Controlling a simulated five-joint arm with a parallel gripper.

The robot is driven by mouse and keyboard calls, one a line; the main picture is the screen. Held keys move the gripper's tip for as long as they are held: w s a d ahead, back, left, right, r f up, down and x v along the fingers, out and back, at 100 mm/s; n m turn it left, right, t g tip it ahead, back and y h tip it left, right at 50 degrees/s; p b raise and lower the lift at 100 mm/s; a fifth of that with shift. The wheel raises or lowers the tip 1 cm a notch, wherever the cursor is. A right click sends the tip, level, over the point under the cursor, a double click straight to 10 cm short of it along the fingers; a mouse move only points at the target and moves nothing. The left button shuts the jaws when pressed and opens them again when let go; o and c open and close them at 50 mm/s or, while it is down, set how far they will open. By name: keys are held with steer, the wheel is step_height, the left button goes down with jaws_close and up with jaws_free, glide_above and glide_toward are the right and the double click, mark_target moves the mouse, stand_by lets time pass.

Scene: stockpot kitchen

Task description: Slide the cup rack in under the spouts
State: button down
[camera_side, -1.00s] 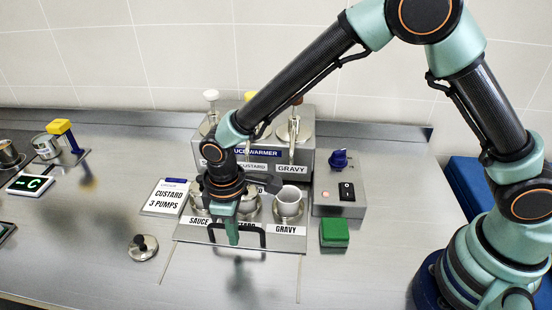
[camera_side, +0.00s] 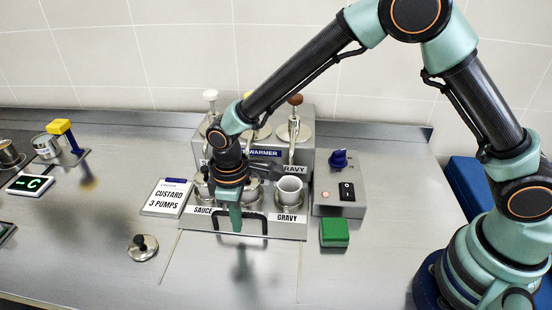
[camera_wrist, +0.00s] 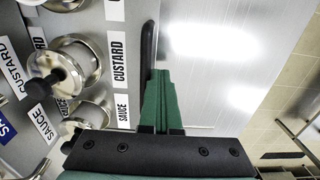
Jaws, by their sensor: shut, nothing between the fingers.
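The cup rack (camera_side: 285,231) is a grey metal tray with white name labels and a black handle (camera_side: 266,228) along its front. It stands close against the front of the sauce warmer (camera_side: 307,150), under the spout side.
A switch box (camera_side: 339,195) and green block (camera_side: 334,232) stand right of the rack. A sign reading custard, 3 pumps (camera_side: 168,197) and a knobbed lid (camera_side: 143,247) lie left. The counter in front is clear, with thin lines marked on it.

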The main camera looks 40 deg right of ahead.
steer(key=shift+w+d, duration=0.1)
steer(key=shift+w, duration=0.05)
steer(key=shift+w+d, duration=0.45)
steer(key=shift+d, duration=0.05)
steer(key=shift+a, duration=0.1)
steer(key=shift+s, duration=0.15)
steer(key=shift+s+a+r, duration=0.1)
steer(key=shift+s+a, duration=0.2)
steer(key=shift+a, duration=0.1)
step_height(320, 180, up, 9)
stand_by(0.6)
